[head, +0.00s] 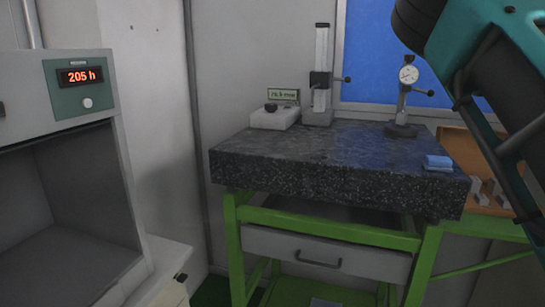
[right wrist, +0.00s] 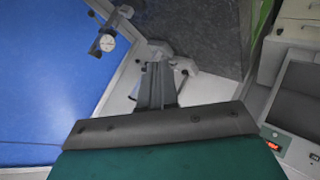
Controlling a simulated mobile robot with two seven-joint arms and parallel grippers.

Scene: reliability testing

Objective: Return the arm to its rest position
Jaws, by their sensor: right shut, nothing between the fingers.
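My right arm (head: 495,85), teal and dark grey, comes in at the upper right of the head view, raised in front of the blue board and the right end of the bench. Its gripper is outside the head view. In the right wrist view my right gripper (right wrist: 154,68) shows dark grey fingers together in front of a wide grey palm and teal housing. They hold nothing. My left arm and gripper are not in view.
A granite plate (head: 300,155) on a green frame carries a height gauge (head: 321,75), a white box (head: 274,117), a dial gauge stand (head: 402,100) and a blue cloth (head: 438,162). A grey chamber (head: 108,180) reading 205 h stands left. A wooden bin (head: 460,150) is behind the arm.

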